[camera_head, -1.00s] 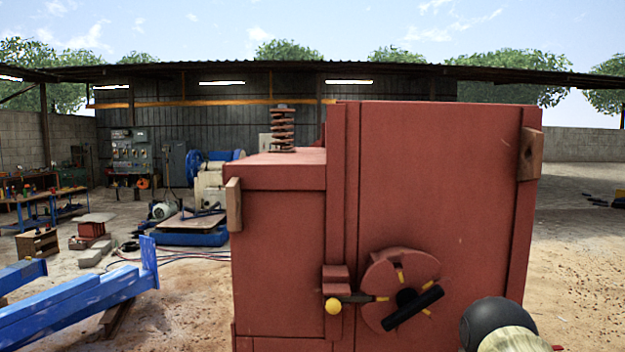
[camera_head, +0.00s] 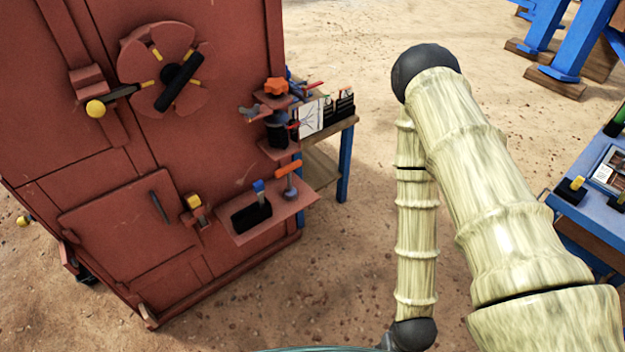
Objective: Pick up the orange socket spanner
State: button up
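An orange-handled T-shaped tool (camera_head: 288,169) with a grey lower end stands on the lowest red side shelf of the crusher; it looks like the orange socket spanner. A second orange piece (camera_head: 276,87), star-like, sits on the small top shelf, and I cannot tell exactly what it is. My arm, with cream sleeves and dark joints, is at the right, apart from the shelves. My gripper is not in view.
The red crusher (camera_head: 225,130) fills the left. The lowest shelf (camera_head: 262,228) also holds a blue-topped tool (camera_head: 259,188) and a black block (camera_head: 251,216). A wooden-topped table (camera_head: 345,124) stands behind. A blue bench (camera_head: 590,205) is at the right edge. Sandy ground between is clear.

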aim_at(290, 193)
jog(key=z, duration=0.5)
jog(key=k, duration=0.65)
jog(key=z, duration=0.8)
jog(key=i, duration=1.1)
jog(key=u, duration=0.3)
jog(key=i, duration=1.15)
jog(key=u, duration=1.5)
jog(key=i, duration=0.65)
jog(key=u, duration=0.6)
